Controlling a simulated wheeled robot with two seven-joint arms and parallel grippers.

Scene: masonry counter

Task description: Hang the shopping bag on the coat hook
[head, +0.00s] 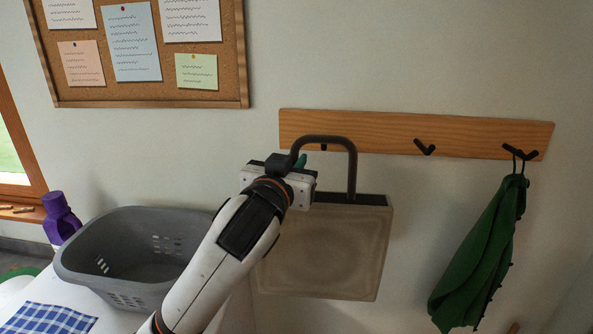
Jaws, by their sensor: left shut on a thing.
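The shopping bag (345,255) is a beige, boxy bag with a dark top edge and a stiff dark arched handle (352,165). My left gripper (301,165) is shut on the left side of the handle and holds the bag upright in front of the wall. The wooden coat rack (380,133) is fixed to the wall behind the handle. A black hook (323,147) shows inside the handle's arch, just under its top; I cannot tell whether they touch. The middle hook (425,148) is bare. My right gripper is out of view.
A green jacket (480,250) hangs from the right hook (520,153). A grey laundry basket (130,285), a purple bottle (61,217) and a blue checked cloth (45,319) are on the white surface at lower left. A cork board (150,103) hangs above.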

